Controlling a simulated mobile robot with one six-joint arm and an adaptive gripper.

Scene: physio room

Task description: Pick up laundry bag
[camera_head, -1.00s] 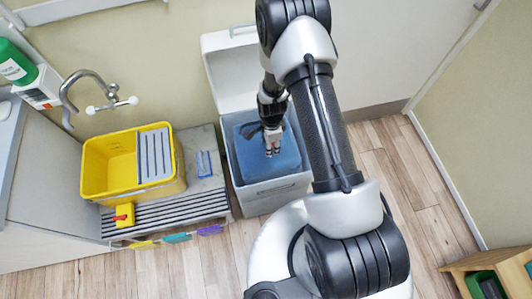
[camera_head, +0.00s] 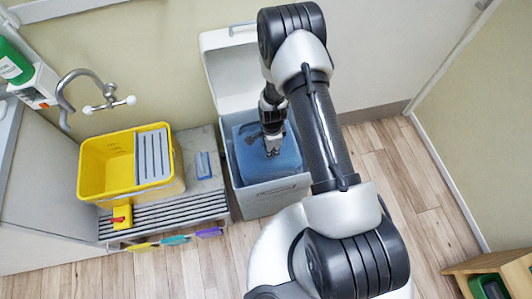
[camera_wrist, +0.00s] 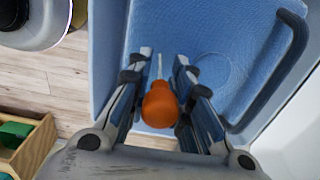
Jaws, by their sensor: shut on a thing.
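The laundry bag (camera_head: 284,163) is a blue fabric mass inside a white open bin; its textured blue surface (camera_wrist: 222,35) fills much of the wrist view, with a dark strap-like loop (camera_wrist: 292,68) at its right. My gripper (camera_head: 272,150) points down over the middle of the bag, low inside the bin mouth. Whether this piece belongs to the bag cannot be told. The fingertip contact is partly hidden.
The white bin (camera_head: 272,198) has its lid (camera_head: 229,70) tipped back against the wall. Left of it, a yellow tub (camera_head: 105,170) stands on a grey slatted platform (camera_head: 175,222) by a tap (camera_head: 82,90). A wooden shelf (camera_head: 505,275) stands at lower right. Open floor lies right of my arm.

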